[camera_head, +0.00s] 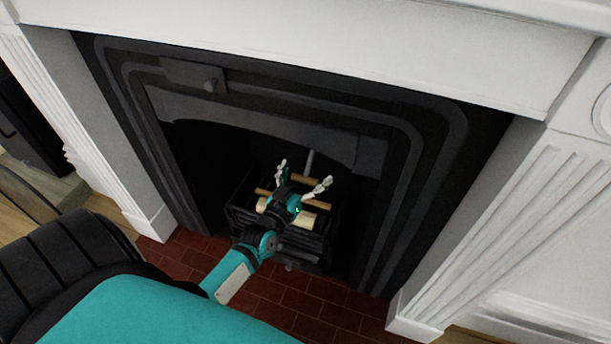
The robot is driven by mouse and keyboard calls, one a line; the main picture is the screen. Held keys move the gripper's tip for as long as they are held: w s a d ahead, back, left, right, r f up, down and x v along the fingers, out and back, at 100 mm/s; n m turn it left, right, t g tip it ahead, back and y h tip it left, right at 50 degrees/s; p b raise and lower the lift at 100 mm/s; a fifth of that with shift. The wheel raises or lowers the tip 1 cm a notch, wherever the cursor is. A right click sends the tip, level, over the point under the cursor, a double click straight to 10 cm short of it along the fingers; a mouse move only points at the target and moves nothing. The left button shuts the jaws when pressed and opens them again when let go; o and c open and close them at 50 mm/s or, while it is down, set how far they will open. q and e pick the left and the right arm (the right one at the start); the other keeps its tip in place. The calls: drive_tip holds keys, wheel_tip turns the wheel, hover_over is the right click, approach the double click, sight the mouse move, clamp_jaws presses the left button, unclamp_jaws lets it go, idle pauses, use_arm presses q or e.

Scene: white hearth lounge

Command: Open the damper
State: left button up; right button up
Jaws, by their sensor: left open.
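A grey rod (309,161) hangs down inside the dark firebox, under the arch of the black fireplace surround (270,115). It may be the damper handle; its upper end is hidden in the dark. My left gripper (304,180) is in the firebox opening, above the grate, with its two pale fingers spread apart and pointing up. The rod appears between or just behind the fingertips; I cannot tell which, and I see no grip on it. A small plate with a round knob (209,85) sits at the upper left of the surround. My right gripper is not in view.
A black grate (240,220) with light wooden logs (312,203) stands below my left gripper. White pillars (500,225) flank the opening, and a white mantel (330,45) runs above. Red brick hearth (275,290) lies in front.

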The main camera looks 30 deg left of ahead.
use_arm(q)
drive_tip(key=c, duration=1.5)
drive_tip(key=shift+c, duration=0.2)
